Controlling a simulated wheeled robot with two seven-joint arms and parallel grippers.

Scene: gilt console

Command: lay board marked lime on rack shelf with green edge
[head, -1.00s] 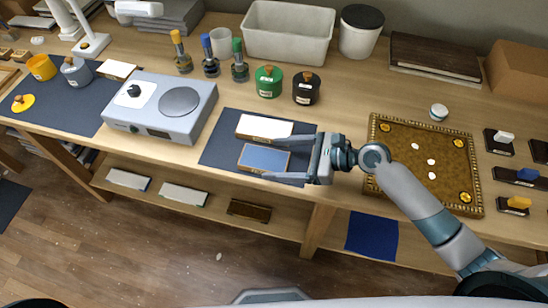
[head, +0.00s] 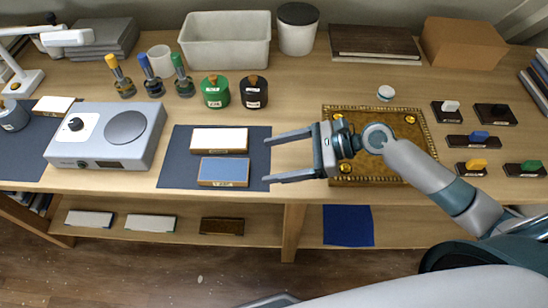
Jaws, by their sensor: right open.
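Two boards lie side by side on a dark mat (head: 172,165): a white-topped one (head: 219,140) behind and a blue-topped one (head: 223,172) in front. Both have small labels on their front edges, too small to read, so I cannot tell which is marked lime. My right gripper (head: 268,160) is open and empty, its fingertips at the mat's right edge, apart from both boards. On the low shelf under the table lie a pale panel with a green edge (head: 150,222), another pale panel with a bluish edge (head: 89,218) and a brown one (head: 222,226). My left gripper is out of view.
A grey hotplate device (head: 107,135) stands left of the mat. Green (head: 215,91) and black (head: 254,91) pots and several bottles stand behind it. An ornate brown tray (head: 430,125) lies under my right arm. A blue cloth (head: 348,226) lies on the low shelf.

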